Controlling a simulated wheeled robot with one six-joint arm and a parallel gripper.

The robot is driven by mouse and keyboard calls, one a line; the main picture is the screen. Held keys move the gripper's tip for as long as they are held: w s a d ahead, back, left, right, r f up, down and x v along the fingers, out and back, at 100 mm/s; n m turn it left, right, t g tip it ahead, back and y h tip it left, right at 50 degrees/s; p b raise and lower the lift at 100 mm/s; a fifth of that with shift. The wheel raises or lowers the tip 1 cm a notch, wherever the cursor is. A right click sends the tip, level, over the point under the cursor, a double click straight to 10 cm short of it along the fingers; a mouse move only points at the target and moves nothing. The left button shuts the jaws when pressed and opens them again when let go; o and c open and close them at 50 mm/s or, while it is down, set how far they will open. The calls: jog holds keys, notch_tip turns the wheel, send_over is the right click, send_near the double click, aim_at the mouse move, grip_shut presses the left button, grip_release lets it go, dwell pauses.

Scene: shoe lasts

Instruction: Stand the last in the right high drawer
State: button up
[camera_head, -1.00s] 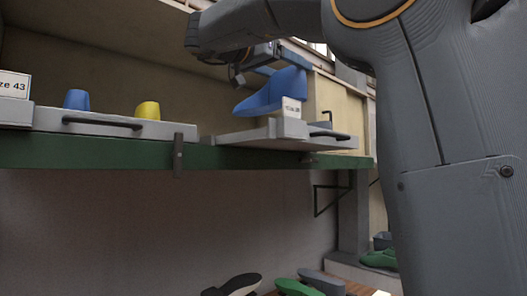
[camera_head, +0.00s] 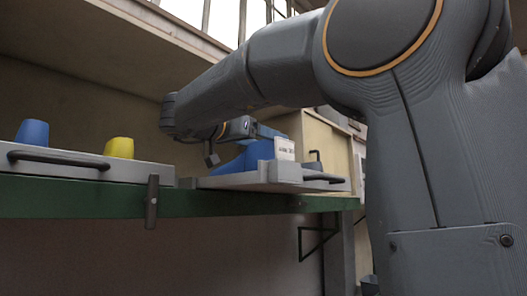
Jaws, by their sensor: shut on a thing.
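The blue last (camera_head: 236,163) is low over the right high drawer (camera_head: 225,183), its toe pointing left and its heel end to the right. Its lower edge meets the drawer's rim in the picture; I cannot tell whether it touches the drawer floor. My gripper (camera_head: 266,133) is above the heel end and shut on the last; the jaws are small and partly hidden. The drawer is pulled out, with a dark handle (camera_head: 322,178) and a white size card (camera_head: 284,148) in front of the last's heel.
A left drawer (camera_head: 85,172) on the same green-edged shelf (camera_head: 80,203) holds a blue last (camera_head: 33,132) and a yellow last (camera_head: 119,147). My arm covers much of the right side.

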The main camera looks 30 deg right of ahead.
aim_at(259, 150)
jog(key=shift+f+p, duration=0.3)
jog(key=shift+f, duration=1.25)
jog(key=o, duration=2.1)
jog(key=b+v, duration=0.3)
jog(key=v, duration=0.8)
jog(key=shift+w+b, duration=0.1)
jog(key=shift+b, duration=0.2)
jog(key=shift+s+a, duration=0.25)
jog(key=shift+a, duration=0.3)
